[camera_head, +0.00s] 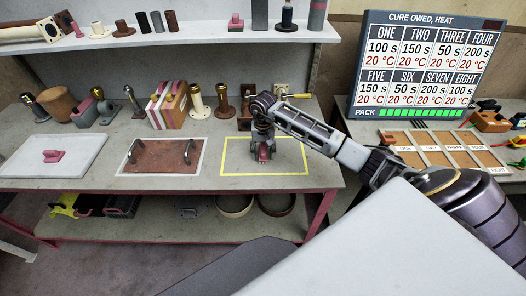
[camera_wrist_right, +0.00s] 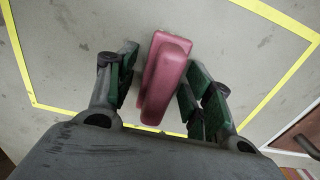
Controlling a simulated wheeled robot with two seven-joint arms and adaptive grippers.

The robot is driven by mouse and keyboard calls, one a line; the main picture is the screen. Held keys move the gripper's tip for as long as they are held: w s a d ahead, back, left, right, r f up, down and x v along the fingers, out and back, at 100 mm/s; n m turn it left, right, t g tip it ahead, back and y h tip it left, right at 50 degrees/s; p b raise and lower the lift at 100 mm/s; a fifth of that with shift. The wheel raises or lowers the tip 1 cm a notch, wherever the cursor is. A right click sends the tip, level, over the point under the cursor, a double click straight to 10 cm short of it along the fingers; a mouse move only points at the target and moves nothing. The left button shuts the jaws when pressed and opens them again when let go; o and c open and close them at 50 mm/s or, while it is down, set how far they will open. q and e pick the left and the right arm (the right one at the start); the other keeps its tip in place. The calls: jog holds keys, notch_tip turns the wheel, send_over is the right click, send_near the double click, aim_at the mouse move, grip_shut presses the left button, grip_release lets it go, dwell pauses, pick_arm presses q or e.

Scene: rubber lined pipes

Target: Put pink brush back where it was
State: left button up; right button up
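A pink brush (camera_wrist_right: 164,80) with a raised handle lies in the yellow-outlined area of the bench, standing between the fingers of my right gripper (camera_wrist_right: 160,92). In the right wrist view a gap shows between the brush and the left finger; the right finger is very close to it. The fingers look open around it. In the head view my right gripper (camera_head: 264,152) points down inside the yellow outline (camera_head: 230,174) and mostly hides the brush. A similar pink piece (camera_head: 53,155) sits on a white panel (camera_head: 85,164) at the left. My left gripper is not in view.
A brown plate with two handles (camera_head: 160,156) lies left of the yellow outline. Pipes and flanged fittings (camera_head: 197,102) stand along the back of the bench. Another pink piece (camera_head: 235,22) is on the upper shelf. A board (camera_head: 428,65) stands at the right.

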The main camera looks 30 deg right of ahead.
aim_at(263, 147)
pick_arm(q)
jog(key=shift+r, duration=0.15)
pick_arm(e)
jog(key=shift+r, duration=0.1)
jog(key=shift+r, duration=0.6)
notch_tip(263, 147, up, 9)
jog(key=shift+f+b, duration=0.15)
jog(key=shift+b, duration=0.5)
jog(key=shift+r, duration=1)
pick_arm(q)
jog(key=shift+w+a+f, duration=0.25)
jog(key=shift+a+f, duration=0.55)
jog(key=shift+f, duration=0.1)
pick_arm(e)
jog(key=shift+r, duration=0.1)
